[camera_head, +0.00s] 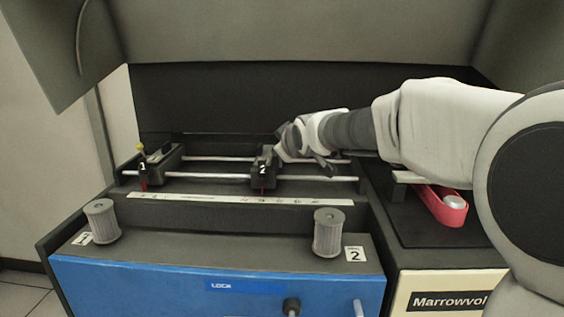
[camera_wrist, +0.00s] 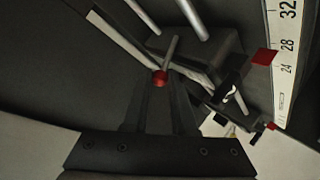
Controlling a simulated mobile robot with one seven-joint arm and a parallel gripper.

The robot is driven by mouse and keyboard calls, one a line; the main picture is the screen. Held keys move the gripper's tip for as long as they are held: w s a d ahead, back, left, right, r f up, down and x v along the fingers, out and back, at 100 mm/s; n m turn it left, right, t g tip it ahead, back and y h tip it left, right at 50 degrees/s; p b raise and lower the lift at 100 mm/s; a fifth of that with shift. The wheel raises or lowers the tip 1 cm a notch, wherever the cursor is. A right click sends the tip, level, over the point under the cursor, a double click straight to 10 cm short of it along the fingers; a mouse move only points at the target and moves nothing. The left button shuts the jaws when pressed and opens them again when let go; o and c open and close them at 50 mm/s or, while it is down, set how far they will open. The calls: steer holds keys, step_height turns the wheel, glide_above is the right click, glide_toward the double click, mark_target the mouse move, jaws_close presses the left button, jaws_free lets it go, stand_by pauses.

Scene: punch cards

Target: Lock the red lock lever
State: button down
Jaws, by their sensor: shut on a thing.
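The red lock lever (camera_wrist: 160,77) shows in the wrist view as a thin metal rod with a red ball end, rising from a dark sliding block. Its ball lies between the fingertips of my gripper (camera_wrist: 161,84), which is shut on it. In the head view my gripper (camera_head: 278,152) is at the block marked 2 (camera_head: 263,167), on its right side. The red ball is hidden there by my gripper and the block.
Block 1 (camera_head: 158,168), with a yellow-ball lever (camera_head: 140,147), sits at the left on the same two rails (camera_head: 210,176). A white scale strip (camera_head: 220,199) and two grey ribbed knobs (camera_head: 102,221) (camera_head: 328,232) are in front. A dark panel stands behind.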

steer(key=shift+s+f+t+b, duration=0.1)
steer(key=shift+s+t+b, duration=0.15)
steer(key=shift+b, duration=0.55)
steer(key=c, duration=0.7)
jaws_free()
steer(key=shift+w+p, duration=0.1)
steer(key=shift+p, duration=0.4)
